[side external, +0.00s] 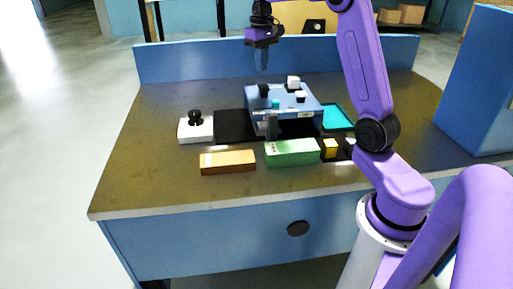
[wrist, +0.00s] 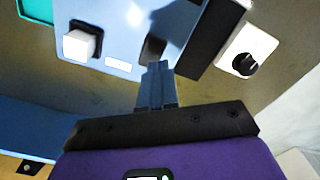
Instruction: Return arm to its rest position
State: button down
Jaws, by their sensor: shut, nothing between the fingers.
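My gripper (side external: 262,62) hangs in the air above the back of the workbench, fingers pointing down, shut and empty. In the wrist view the gripper's fingers (wrist: 159,68) are together with nothing between them. Below it and slightly to the right in the side view stands a light blue box (side external: 284,97) with white and black blocks on top. The box also shows in the wrist view (wrist: 120,50), past the fingertips. My gripper is apart from everything on the bench.
The workbench (side external: 150,185) holds a white block with a black knob (side external: 195,128), an orange block (side external: 228,162), a green block (side external: 292,152) and a teal tray (side external: 337,118). A blue panel (side external: 190,60) borders the back edge. The bench's left side is clear.

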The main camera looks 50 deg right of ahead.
jog(key=s+a+f+n, duration=0.1)
jog(key=s+a+n, duration=0.4)
jog(key=a, duration=0.6)
jog(key=s+a+f+n, duration=0.1)
jog(key=s+a+n, duration=0.1)
jog(key=s+a, duration=0.7)
jog(key=s+a+f+n, duration=0.2)
jog(key=s+f+n, duration=0.1)
jog(key=s, duration=0.6)
jog(key=s+a+f+n, duration=0.3)
jog(key=s+n, duration=0.2)
jog(key=s, duration=0.5)
jog(key=shift+f, duration=0.3)
